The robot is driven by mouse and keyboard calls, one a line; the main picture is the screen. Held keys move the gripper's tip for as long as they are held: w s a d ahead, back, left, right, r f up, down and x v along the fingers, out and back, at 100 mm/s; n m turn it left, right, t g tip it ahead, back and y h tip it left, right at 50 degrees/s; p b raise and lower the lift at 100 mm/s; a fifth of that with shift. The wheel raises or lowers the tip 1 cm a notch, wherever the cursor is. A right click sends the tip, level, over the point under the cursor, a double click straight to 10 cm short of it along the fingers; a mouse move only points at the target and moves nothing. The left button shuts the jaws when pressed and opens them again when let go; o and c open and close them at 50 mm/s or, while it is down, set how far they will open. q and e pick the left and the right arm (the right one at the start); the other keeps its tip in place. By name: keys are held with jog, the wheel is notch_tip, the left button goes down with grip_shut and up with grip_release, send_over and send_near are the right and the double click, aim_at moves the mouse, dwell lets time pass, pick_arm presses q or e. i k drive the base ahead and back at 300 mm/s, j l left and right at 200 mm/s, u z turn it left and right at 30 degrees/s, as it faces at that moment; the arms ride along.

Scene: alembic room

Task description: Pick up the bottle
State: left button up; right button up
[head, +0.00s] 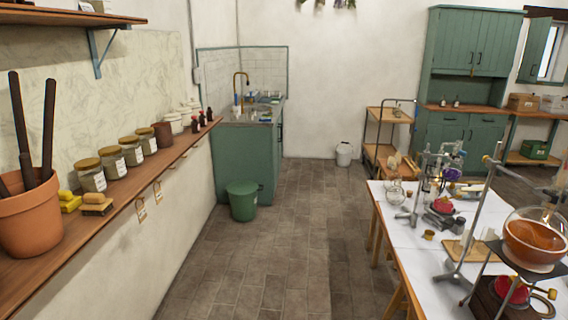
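Several small dark bottles (194,125) with reddish tops stand upright at the far end of the wooden wall shelf (140,182) on the left. Two more tiny dark bottles (456,104) with pale labels stand on the counter of the green cabinet (468,70) at the back right. I cannot tell which bottle the task means. Neither of my grippers is in view.
A green bin (242,201) stands before the sink cabinet (240,158). Glassware crowds the white table (400,242) at right. The tiled floor (270,240) between is clear.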

aim_at(211, 117)
jog(key=i, duration=3.35)
jog(key=i+u, duration=0.2)
jog(key=i, duration=0.2)
jog(key=i+l+u, duration=0.15)
jog(key=i, duration=0.3)
jog(key=i+l+u, duration=0.2)
jog(key=i, duration=0.2)
jog(key=i+l+u, duration=0.15)
jog(key=i, duration=0.25)
